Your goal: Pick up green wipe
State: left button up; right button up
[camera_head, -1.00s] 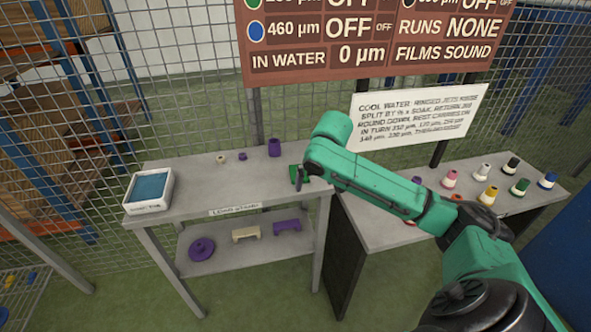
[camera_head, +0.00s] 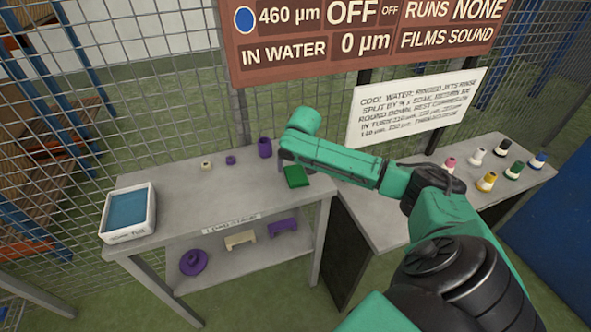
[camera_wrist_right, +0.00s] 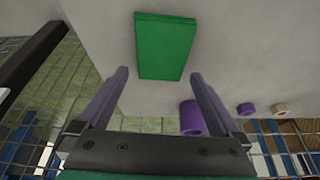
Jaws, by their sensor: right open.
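The green wipe (camera_head: 296,177) is a flat green rectangle lying on the top of the load stand table, near its right end. It shows in full in the right wrist view (camera_wrist_right: 165,46), just beyond the fingertips. My right gripper (camera_wrist_right: 158,76) is open and empty, with its two purple fingers apart and the wipe ahead of the gap. In the head view the right gripper (camera_head: 284,158) is mostly hidden behind its own green arm, beside the wipe. My left gripper is not in view.
A white tub (camera_head: 151,212) of blue water is at the left end. Several coloured-topped bottles stand on the right table (camera_head: 365,213). Wire fencing rises behind.

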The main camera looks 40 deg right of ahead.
jog(key=shift+w+d+f, duration=0.15)
jog(key=shift+w+f, duration=0.1)
jog(key=shift+f, duration=0.35)
jog(key=shift+s+f+p, duration=0.1)
jog(key=shift+p, duration=0.25)
jog(key=c, duration=1.2)
